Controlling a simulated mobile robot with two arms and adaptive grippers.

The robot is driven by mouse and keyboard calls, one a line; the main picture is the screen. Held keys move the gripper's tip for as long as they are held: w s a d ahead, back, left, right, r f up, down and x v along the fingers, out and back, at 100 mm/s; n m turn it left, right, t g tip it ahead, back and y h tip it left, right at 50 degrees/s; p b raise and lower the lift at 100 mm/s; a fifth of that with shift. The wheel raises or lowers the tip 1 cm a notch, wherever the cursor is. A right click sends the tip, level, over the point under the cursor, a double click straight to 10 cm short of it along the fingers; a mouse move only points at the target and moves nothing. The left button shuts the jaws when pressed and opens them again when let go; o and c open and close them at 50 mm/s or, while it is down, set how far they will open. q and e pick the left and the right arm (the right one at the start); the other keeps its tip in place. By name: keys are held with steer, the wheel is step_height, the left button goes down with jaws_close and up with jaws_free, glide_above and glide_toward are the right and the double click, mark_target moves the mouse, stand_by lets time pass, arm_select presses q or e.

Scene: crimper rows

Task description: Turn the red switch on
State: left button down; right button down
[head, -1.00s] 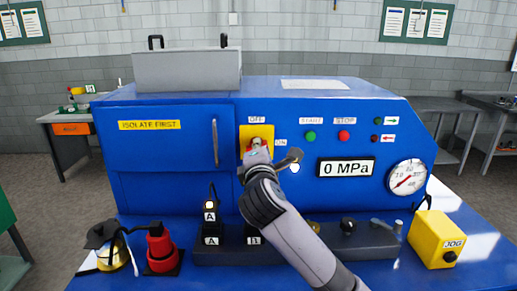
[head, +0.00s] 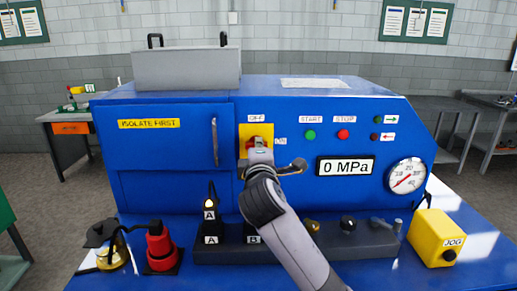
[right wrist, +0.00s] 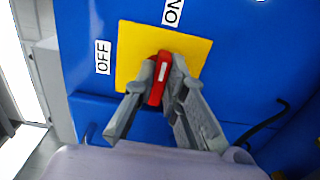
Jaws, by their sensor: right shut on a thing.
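The red switch (head: 258,143) sits on a yellow plate (head: 243,133) on the front of the blue machine, with OFF above it and ON to its right. In the right wrist view its red handle (right wrist: 160,78) stands nearly upright. Its white mark is lined up toward the ON label (right wrist: 172,12), and the OFF label (right wrist: 103,57) is off to the left. My right gripper (right wrist: 163,75) is shut on the handle, a finger on each side. In the head view the gripper (head: 259,150) covers the switch's lower part. My left gripper is not in view.
The machine front (head: 170,160) has a door handle (head: 214,142), START (head: 310,134) and STOP (head: 343,134) buttons, a 0 MPa display (head: 346,167) and a gauge (head: 407,175).

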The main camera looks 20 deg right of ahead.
steer(key=shift+f, duration=0.1)
steer(key=c, duration=1.6)
jaws_free()
steer(key=shift+c, duration=0.2)
steer(key=shift+s, duration=0.1)
steer(key=v, duration=1.2)
